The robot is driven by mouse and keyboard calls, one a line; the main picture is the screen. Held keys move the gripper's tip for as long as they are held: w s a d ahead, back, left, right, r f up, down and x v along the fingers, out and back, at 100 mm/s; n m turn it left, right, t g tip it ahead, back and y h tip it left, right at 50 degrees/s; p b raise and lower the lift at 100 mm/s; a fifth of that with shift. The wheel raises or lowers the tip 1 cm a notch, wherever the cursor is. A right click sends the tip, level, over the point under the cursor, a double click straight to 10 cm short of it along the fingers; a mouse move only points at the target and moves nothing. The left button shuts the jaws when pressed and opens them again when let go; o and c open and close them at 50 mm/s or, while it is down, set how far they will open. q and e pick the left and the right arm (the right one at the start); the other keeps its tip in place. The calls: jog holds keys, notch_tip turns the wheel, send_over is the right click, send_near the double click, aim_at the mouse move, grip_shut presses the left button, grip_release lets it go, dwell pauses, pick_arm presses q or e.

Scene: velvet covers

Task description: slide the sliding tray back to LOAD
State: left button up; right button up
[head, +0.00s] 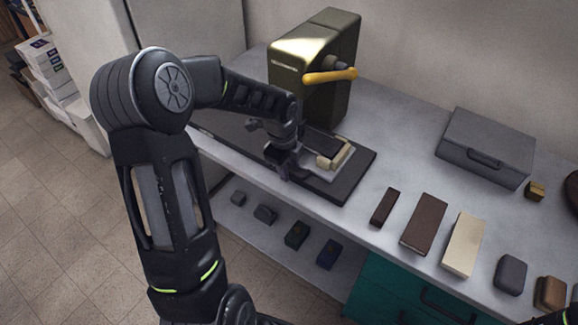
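The sliding tray (343,158) is a pale plate with a cream raised end and a dark block lying on it. It sits on a dark base board (350,184) in front of the olive press (318,60), which has a yellow lever (330,75). My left gripper (287,168) is low over the board at the tray's left side, touching or very close to it. My forearm and wrist hide part of the board and the gap between the fingers. No LOAD mark can be read.
On the counter to the right lie a small dark brown block (384,207), a brown book-like block (424,224), a cream block (464,245) and a grey case (485,148). Small blocks lie on the lower shelf (262,240). The counter between board and case is clear.

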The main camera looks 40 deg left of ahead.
pick_arm(q)
grip_shut()
dwell(0.4)
dwell(1.1)
